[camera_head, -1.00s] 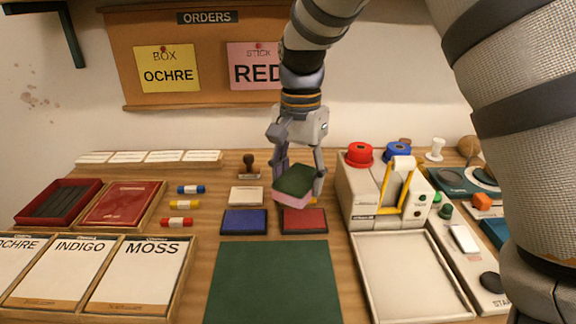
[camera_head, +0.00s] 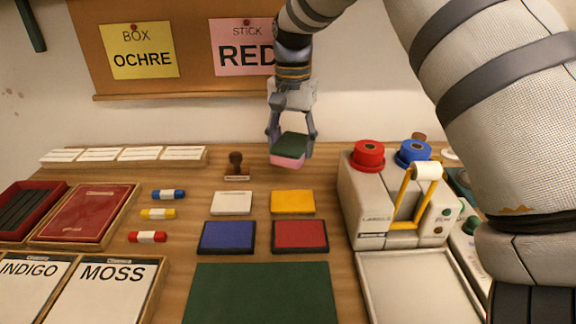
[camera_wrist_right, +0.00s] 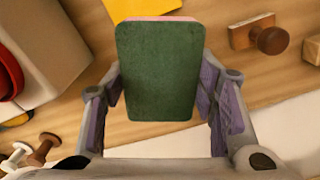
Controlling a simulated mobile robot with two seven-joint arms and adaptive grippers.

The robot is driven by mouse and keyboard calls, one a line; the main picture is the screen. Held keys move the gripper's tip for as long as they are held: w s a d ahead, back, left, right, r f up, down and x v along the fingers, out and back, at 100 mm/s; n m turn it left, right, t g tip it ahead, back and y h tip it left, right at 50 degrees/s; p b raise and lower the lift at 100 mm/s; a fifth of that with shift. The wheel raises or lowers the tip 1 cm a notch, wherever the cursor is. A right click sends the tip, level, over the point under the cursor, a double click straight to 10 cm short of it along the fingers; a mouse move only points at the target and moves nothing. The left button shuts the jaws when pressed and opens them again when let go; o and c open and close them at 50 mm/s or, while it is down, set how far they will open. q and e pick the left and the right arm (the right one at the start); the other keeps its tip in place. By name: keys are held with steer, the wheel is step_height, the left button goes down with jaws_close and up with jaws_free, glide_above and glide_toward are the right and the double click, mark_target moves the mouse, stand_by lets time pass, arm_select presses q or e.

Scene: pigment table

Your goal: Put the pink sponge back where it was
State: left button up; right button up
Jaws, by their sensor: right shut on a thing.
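The pink sponge (camera_head: 287,161) has a dark green top layer and a pink lower layer. My right gripper (camera_head: 291,140) is shut on it, with a finger at each side, near the back of the table. In the right wrist view the sponge's green face (camera_wrist_right: 158,72) fills the space between the fingers of the right gripper (camera_wrist_right: 160,90), and a thin pink edge shows at its top. Whether the sponge touches the table is hard to tell. My left gripper is not in view.
A wooden stamp (camera_head: 236,166) stands left of the sponge. A yellow pad (camera_head: 292,202), a white pad (camera_head: 231,203), a blue pad (camera_head: 227,237) and a red pad (camera_head: 300,236) lie in front. The label machine (camera_head: 372,205) stands to the right. Bare wood surrounds the sponge.

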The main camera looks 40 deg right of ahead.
glide_above(292, 174)
step_height(292, 174, down, 5)
steer(key=shift+s+r+b, duration=0.1)
steer(key=shift+r+b, duration=0.1)
steer(key=shift+b, duration=0.25)
steer(key=shift+d+f, duration=0.1)
steer(key=shift+f, duration=1.3)
steer(key=shift+f, duration=0.1)
steer(key=o, duration=1.1)
step_height(292, 174, up, 12)
steer(key=shift+r, duration=0.15)
